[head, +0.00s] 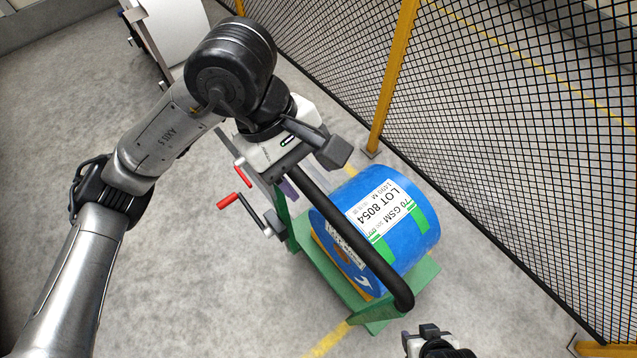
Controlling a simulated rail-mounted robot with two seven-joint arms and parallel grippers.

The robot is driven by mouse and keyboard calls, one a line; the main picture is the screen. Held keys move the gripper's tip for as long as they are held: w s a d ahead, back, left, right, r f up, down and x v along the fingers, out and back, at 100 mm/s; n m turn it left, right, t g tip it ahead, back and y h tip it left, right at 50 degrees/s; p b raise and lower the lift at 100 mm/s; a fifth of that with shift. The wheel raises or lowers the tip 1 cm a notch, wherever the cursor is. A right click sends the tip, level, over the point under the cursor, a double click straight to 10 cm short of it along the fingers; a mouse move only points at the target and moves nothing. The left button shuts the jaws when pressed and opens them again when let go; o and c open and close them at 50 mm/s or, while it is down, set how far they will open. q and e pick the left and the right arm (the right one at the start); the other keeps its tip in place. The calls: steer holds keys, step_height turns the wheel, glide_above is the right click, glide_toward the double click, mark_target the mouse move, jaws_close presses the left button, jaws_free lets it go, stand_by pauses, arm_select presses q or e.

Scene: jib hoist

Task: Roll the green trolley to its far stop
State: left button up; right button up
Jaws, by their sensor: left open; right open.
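The green trolley (421,276) stands on the concrete floor right of centre and carries a large blue roll labelled LOT 8054 (410,222). Its black push bar (363,246) slants across the near side of the roll. My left gripper (313,168) is open at the upper left end of the bar. One dark finger shows on the bar's right side; the other is mostly hidden, and I cannot tell whether the fingers touch the bar. My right gripper (433,336) is open at the bottom edge, partly cut off, below the trolley and apart from it.
A black mesh fence (500,140) with yellow posts (393,75) runs along the right. Red-handled levers (229,200) stick out left of the trolley. A yellow floor line (330,340) passes under the trolley. A white panel (175,35) stands top left. Floor at left is clear.

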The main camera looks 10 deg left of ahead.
arm_select(q)
steer(key=shift+v, duration=1.25)
